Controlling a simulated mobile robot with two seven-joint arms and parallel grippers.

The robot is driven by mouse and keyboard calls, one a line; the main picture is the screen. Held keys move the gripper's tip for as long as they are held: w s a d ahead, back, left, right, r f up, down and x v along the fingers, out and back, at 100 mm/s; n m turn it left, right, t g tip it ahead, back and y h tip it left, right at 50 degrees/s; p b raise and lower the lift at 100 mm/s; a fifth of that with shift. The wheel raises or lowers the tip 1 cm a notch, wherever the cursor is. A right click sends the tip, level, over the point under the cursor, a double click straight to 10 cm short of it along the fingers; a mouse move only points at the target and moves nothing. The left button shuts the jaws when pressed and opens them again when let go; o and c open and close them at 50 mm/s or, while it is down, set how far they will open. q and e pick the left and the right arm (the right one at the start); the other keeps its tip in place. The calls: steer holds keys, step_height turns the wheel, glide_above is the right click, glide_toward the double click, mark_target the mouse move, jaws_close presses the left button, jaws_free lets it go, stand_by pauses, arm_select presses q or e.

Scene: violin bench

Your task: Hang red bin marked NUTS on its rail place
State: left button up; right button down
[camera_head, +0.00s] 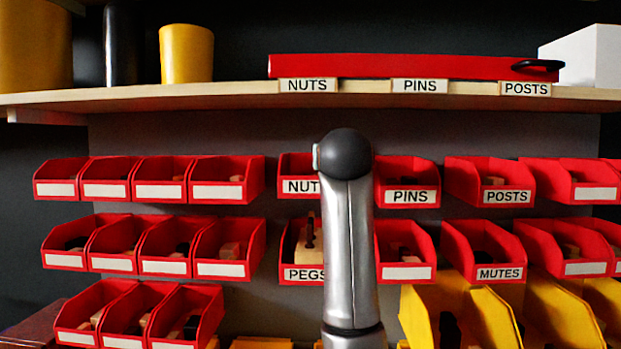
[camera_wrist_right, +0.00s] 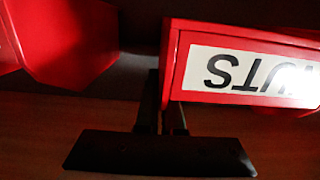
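The red bin marked NUTS (camera_head: 298,187) is at the upper bin row in the head view, left of the bin marked PINS (camera_head: 410,197). My arm covers its right part. In the right wrist view the NUTS bin (camera_wrist_right: 185,72) shows close up, its label upside down. My right gripper (camera_wrist_right: 163,97) is at the bin's edge, its dark fingers close together on either side of a side wall, shut on it. In the head view the hand is hidden behind the arm. The bin's rear and its contact with the rail are hidden. My left gripper is not in view.
Bins marked POSTS (camera_head: 508,197), PEGS (camera_head: 303,274) and MUTES (camera_head: 499,273) hang nearby. A wooden shelf (camera_head: 200,98) runs above, carrying a red case (camera_head: 400,66) and a yellow cup (camera_head: 187,53). Another red bin (camera_wrist_right: 75,45) is close to the gripper in the wrist view.

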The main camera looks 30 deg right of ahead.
steer(key=shift+f+b, duration=0.3)
steer(key=shift+f, duration=0.2)
steer(key=c, duration=1)
jaws_free()
steer(key=shift+o, duration=0.2)
steer(key=b+v, duration=0.2)
steer(key=v, duration=1)
steer(key=shift+s+a+b, duration=0.2)
steer(key=shift+b, duration=0.2)
steer(key=shift+r, duration=0.1)
